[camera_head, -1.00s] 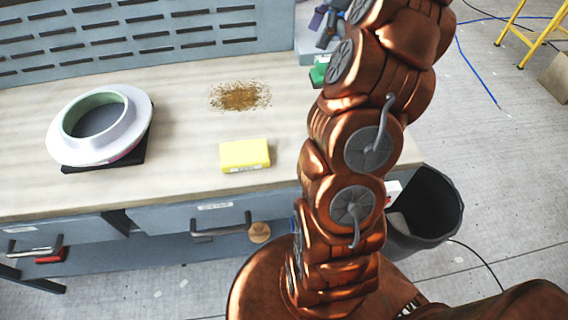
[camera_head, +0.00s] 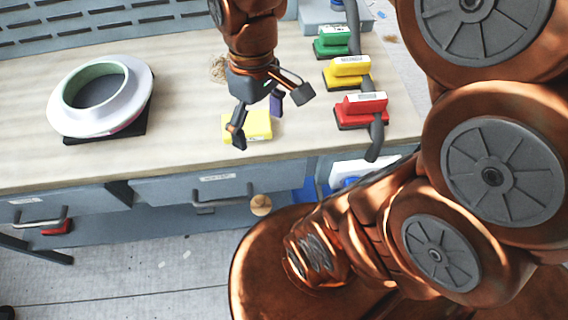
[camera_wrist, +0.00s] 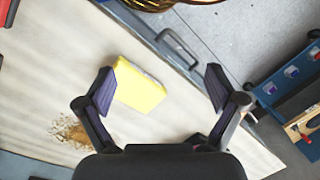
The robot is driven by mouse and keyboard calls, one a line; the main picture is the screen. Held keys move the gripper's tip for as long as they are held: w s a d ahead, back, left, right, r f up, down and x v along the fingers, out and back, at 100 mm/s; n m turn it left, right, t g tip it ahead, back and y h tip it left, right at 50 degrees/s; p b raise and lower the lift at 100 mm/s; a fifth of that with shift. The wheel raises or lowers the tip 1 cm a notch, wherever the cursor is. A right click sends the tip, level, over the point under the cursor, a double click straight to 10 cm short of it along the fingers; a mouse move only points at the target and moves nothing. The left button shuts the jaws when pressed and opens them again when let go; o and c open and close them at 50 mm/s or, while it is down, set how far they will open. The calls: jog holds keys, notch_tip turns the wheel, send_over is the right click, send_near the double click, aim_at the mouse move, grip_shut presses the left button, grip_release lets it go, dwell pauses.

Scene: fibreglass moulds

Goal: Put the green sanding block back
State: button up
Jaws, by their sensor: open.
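A green sanding block (camera_head: 333,42) with a dark base sits at the back right of the bench in the head view. My gripper (camera_head: 258,122) is open and empty, pointing down over a loose yellow block (camera_head: 236,128) on the bench. In the wrist view the open fingers (camera_wrist: 160,84) stand on either side of this yellow block (camera_wrist: 140,88), apart from it. The green block does not show clearly in the wrist view.
Yellow (camera_head: 346,72) and red (camera_head: 361,110) sanding blocks line up in front of the green one, beside a dark hose (camera_head: 376,135). A white ring mould (camera_head: 135,115) stands at left. Brown dust (camera_wrist: 68,130) lies on the bench (camera_head: 190,65).

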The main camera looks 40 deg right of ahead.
jog(key=s+f+m+h, duration=0.1)
jog(key=s+f+m, duration=0.2)
jog(key=s, duration=0.5)
jog(key=shift+a+f, duration=0.2)
jog(key=shift+f, duration=0.45)
jog(key=shift+r, duration=0.1)
notch_tip(320, 180, up, 4)
jog(key=p, duration=0.3)
jog(key=shift+f+p, duration=0.25)
jog(key=shift+p, duration=0.1)
